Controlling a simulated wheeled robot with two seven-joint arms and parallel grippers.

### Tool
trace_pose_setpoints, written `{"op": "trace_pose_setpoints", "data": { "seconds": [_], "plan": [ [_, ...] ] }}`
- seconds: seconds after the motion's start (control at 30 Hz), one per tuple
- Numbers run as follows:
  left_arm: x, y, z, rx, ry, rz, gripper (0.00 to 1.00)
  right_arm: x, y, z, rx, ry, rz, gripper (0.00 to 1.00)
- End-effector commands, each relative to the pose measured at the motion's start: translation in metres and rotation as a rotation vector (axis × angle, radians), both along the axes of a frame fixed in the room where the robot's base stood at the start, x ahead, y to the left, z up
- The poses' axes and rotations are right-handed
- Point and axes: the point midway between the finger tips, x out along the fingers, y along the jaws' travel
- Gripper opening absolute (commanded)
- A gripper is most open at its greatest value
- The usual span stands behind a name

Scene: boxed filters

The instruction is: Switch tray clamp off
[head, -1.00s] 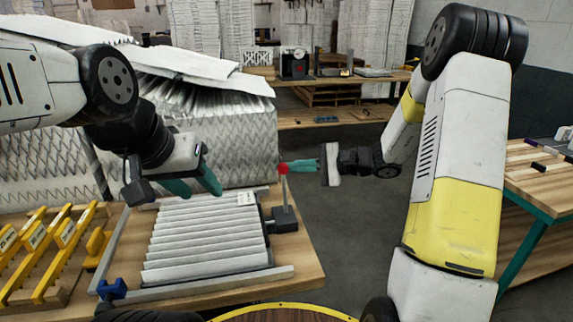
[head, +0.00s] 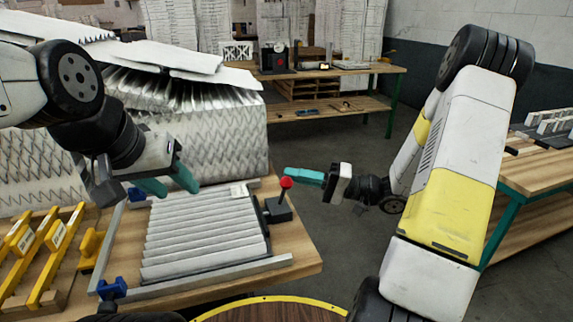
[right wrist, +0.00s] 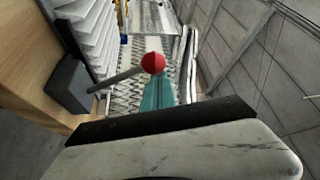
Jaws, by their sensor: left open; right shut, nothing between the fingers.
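The tray clamp (head: 279,210) is a dark block at the right side of the tray, with a lever topped by a red knob (head: 286,183). The lever leans a little right in the head view. In the right wrist view the red knob (right wrist: 153,63) lies at the fingertips. My right gripper (head: 290,173) is shut and empty, its teal fingers beside the knob; I cannot tell whether they touch. The tray (head: 212,275) holds a white pleated filter (head: 200,235). My left gripper (head: 172,184) is open and empty above the filter's far left corner.
Blue clamps (head: 113,289) sit at the tray's left side. A yellow rack (head: 40,250) stands left on the wooden bench. A large stack of filters (head: 205,130) is behind. Open floor lies right of the bench, before another table (head: 540,170).

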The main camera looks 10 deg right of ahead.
Motion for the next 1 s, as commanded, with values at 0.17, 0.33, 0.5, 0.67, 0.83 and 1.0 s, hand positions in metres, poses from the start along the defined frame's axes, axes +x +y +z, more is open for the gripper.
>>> {"op": "trace_pose_setpoints", "data": {
  "seconds": [0.17, 0.33, 0.5, 0.67, 0.83, 1.0],
  "plan": [
    [0.0, 0.0, 0.0, 0.0, 0.0, 0.0, 0.45, -0.006, -0.001, -0.003, -0.001, 0.001, 0.001, 0.0],
    [0.0, 0.0, 0.0, 0.0, 0.0, 0.0, 0.45, -0.008, -0.001, -0.004, -0.001, 0.003, 0.003, 0.0],
    [0.0, 0.0, 0.0, 0.0, 0.0, 0.0, 0.45, -0.01, -0.001, -0.005, -0.002, 0.005, 0.006, 0.0],
    [0.0, 0.0, 0.0, 0.0, 0.0, 0.0, 0.45, -0.01, -0.001, -0.005, -0.002, 0.007, 0.006, 0.0],
    [0.0, 0.0, 0.0, 0.0, 0.0, 0.0, 0.45, -0.011, -0.004, -0.006, -0.002, 0.007, 0.004, 0.0],
    [0.0, 0.0, 0.0, 0.0, 0.0, 0.0, 0.45, -0.015, -0.027, -0.009, -0.002, 0.009, -0.002, 0.0]
  ]
}}
